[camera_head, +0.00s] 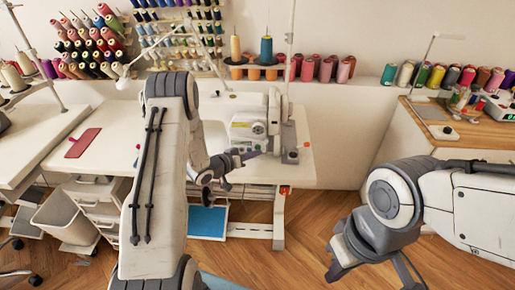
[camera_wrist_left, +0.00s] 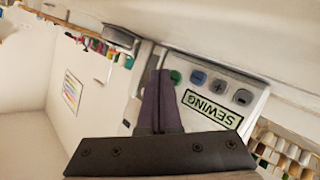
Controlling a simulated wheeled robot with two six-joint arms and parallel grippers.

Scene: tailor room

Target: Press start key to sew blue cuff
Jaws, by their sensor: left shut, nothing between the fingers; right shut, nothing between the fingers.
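The sewing machine (camera_head: 272,125) is white and stands on the white table. My left gripper (camera_head: 250,154) is shut and empty in front of it. In the left wrist view its dark fingertips (camera_wrist_left: 159,74) are close to a grey control panel (camera_wrist_left: 250,108). A green key (camera_wrist_left: 176,77) shows just beside the fingertips, partly hidden by them; I cannot tell whether they touch. A blue key (camera_wrist_left: 198,77) and two grey keys are beside it. A display (camera_wrist_left: 211,109) reads SEWING, upside down. My right gripper (camera_head: 342,268) is shut, low at the right. I cannot make out a blue cuff.
The white table (camera_head: 120,145) carries a red pad (camera_head: 83,143) at left. Thread spools line the wall and the shelf behind. Another table (camera_head: 440,125) with a machine stands at right. A white bin (camera_head: 68,218) is below at left. The wooden floor between the tables is clear.

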